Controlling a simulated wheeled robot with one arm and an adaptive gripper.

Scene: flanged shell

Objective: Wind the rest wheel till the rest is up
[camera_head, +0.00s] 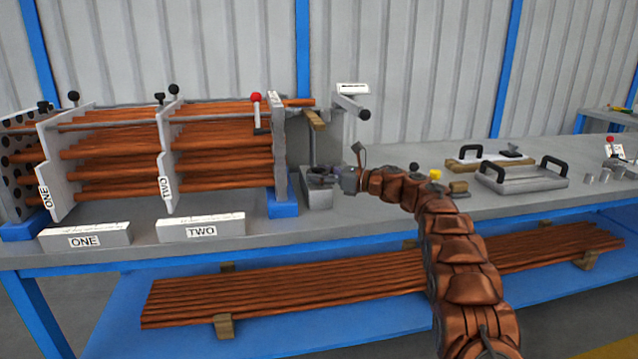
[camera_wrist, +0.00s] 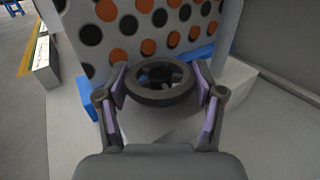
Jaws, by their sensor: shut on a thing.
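The rest wheel, a dark round handwheel (camera_wrist: 162,97) with spokes, sits between the two fingers of my gripper (camera_wrist: 160,80) in the wrist view. The purple-padded fingers are closed on its rim from both sides. In the head view my gripper (camera_head: 325,176) is low beside the right end of the tube bundle, and it largely hides the wheel. A tan block (camera_head: 315,120), which looks like the rest, stands on a thin post above the wheel. A copper tube (camera_head: 299,102) sticks out over it; whether they touch is unclear.
The flanged tube bundle (camera_head: 110,155) stands on blue supports to the left. A perforated end plate (camera_wrist: 140,25) rises just behind the wheel. A handled tray (camera_head: 522,178) lies on the bench (camera_head: 420,222) to the right.

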